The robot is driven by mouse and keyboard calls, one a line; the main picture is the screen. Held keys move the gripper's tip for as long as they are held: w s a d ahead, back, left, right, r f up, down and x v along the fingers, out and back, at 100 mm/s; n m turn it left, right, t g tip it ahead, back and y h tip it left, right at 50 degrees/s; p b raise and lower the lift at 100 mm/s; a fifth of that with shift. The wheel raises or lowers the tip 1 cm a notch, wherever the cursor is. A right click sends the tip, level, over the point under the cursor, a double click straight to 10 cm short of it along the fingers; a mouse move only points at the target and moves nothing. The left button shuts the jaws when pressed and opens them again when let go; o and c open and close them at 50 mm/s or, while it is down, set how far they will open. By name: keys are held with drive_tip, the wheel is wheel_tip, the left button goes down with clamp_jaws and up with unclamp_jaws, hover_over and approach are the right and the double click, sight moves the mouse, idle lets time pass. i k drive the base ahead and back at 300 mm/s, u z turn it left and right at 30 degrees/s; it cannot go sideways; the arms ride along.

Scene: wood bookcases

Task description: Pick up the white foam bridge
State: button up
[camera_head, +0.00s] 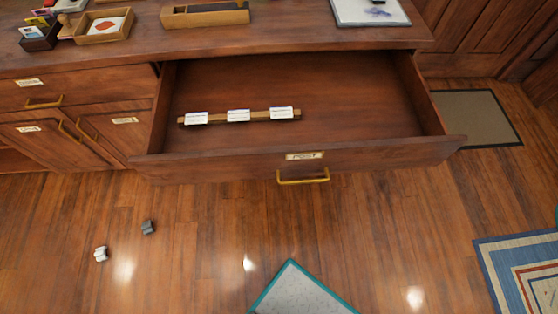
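A small white block (101,254), which looks like the white foam bridge, lies on the wood floor at the lower left. It is too small to make out its exact shape. A dark grey block (148,227) of similar size lies a little behind it and to the right, apart from it. My gripper is not in view.
An open, labelled drawer (330,95) holds a wooden strip (259,115) with white labels. The desk top (285,40) above carries trays and a pad. A teal-edged panel (298,292) is at the bottom; a striped rug (510,262) lies right. Floor around the blocks is clear.

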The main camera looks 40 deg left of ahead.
sight(100, 253)
drive_tip(key=u, duration=3.25)
drive_tip(key=k, duration=0.35)
drive_tip(key=u, duration=0.15)
drive_tip(key=i, duration=0.45)
drive_tip(key=u, duration=1.05)
drive_tip(key=i, duration=2.05)
drive_tip(key=z, duration=0.05)
